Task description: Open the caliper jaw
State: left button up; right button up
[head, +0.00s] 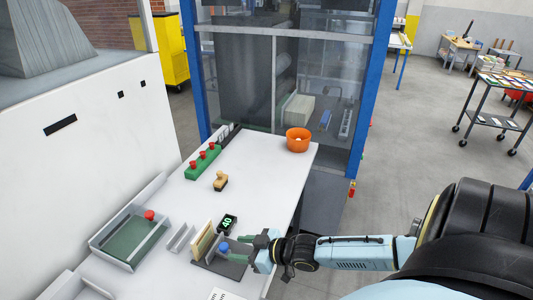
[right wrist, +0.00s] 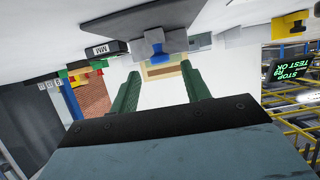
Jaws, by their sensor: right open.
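The caliper (head: 223,262) is a dark base at the front of the white table, with a small blue knob (head: 224,247) on a grey block and upright cream and grey plates (head: 203,242) at its left. A small black readout (head: 228,223) behind it shows a green "40". My right gripper (head: 244,249) is just right of the blue knob, with its fingers towards it. In the right wrist view its two green fingers (right wrist: 160,70) are spread and empty; the blue knob (right wrist: 158,50) on its grey block is beyond the tips, apart from them. My left gripper is not in view.
A grey tray (head: 103,242) with a red knob stands on the left of the table (head: 262,179). A wooden-handled stamp (head: 220,181), a green block with red knobs (head: 203,161) and an orange bowl (head: 298,139) are farther back. The table's middle is clear.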

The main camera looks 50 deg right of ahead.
jog(key=p+v, duration=0.1)
jog(key=v, duration=0.9)
jog(key=shift+d+f, duration=0.1)
dwell(0.3)
jog(key=s+d+f+m+g+h+b, duration=0.1)
jog(key=s+f+g+h+b, duration=0.2)
jog(key=f, duration=0.8)
jog(key=s+d+f+m+g+h+b, duration=0.15)
jog(key=s+f, duration=0.35)
jog(key=f, duration=0.6)
jog(key=s+d+f+g+h+b, duration=0.1)
jog(key=s+f+b, duration=0.25)
jog(key=f, duration=0.75)
jog(key=s+a+f+g+b, duration=0.5)
jog(key=s+a+f+g, duration=0.1)
jog(key=s+a+f, duration=0.8)
jog(key=s+f, duration=0.2)
jog(key=s, duration=0.1)
jog(key=shift+s+n, duration=0.35)
jog(key=shift+s, duration=0.05)
